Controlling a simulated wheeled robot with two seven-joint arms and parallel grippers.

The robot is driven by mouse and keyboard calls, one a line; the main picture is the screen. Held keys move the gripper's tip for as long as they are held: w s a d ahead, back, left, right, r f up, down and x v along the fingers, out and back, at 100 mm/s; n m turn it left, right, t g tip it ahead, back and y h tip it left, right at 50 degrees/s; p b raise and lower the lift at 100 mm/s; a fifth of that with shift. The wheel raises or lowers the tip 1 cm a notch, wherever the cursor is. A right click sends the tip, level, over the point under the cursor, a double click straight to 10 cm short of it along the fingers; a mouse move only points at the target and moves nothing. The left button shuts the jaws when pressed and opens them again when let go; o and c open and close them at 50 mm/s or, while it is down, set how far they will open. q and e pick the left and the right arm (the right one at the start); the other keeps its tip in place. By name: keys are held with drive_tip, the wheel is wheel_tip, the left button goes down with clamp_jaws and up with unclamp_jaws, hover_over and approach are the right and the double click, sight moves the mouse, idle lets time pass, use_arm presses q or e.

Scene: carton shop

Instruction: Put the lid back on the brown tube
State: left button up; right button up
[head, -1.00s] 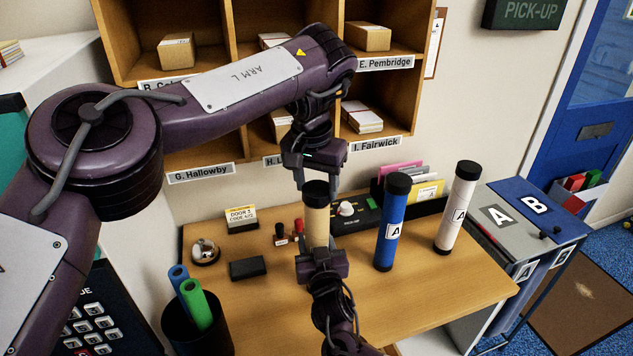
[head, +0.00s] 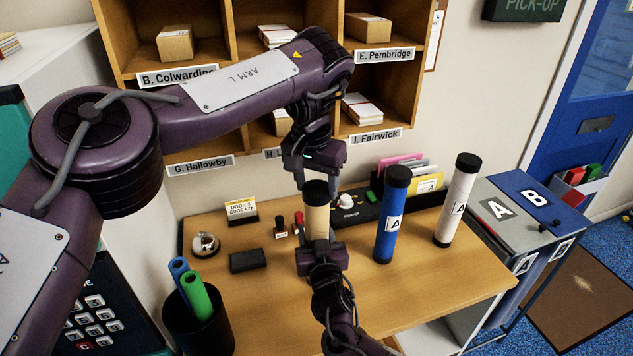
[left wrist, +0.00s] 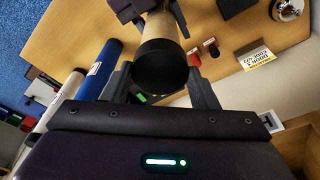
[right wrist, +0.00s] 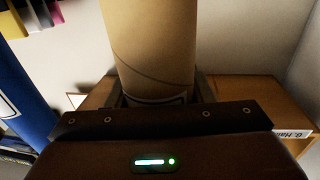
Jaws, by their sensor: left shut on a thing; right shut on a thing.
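The brown tube (head: 317,223) stands upright above the desk, and its plain side fills the right wrist view (right wrist: 150,45). My right gripper (head: 318,258) is shut around its lower part. The black lid (head: 316,189) is at the tube's top end, in line with it. My left gripper (head: 317,178) is shut on the lid from above. In the left wrist view the lid (left wrist: 160,66) sits between the two fingers and hides the tube's mouth. I cannot tell whether the lid is fully seated.
A blue tube (head: 391,215) and a white tube (head: 457,200) with black caps stand right of the brown tube. A black box (head: 247,261), a bell (head: 205,244) and small stamps (head: 281,228) are on the left. The desk's front right is clear.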

use_arm(q)
drive_tip(key=shift+f, duration=0.55)
drive_tip(key=o, duration=1)
drive_tip(key=r, duration=0.4)
drive_tip(key=s+r, duration=0.1)
drive_tip(key=r, duration=0.7)
drive_tip(key=shift+s+a, duration=0.35)
drive_tip(key=shift+f, duration=0.1)
use_arm(e)
drive_tip(key=o, duration=1.4)
drive_tip(key=shift+o, duration=0.2)
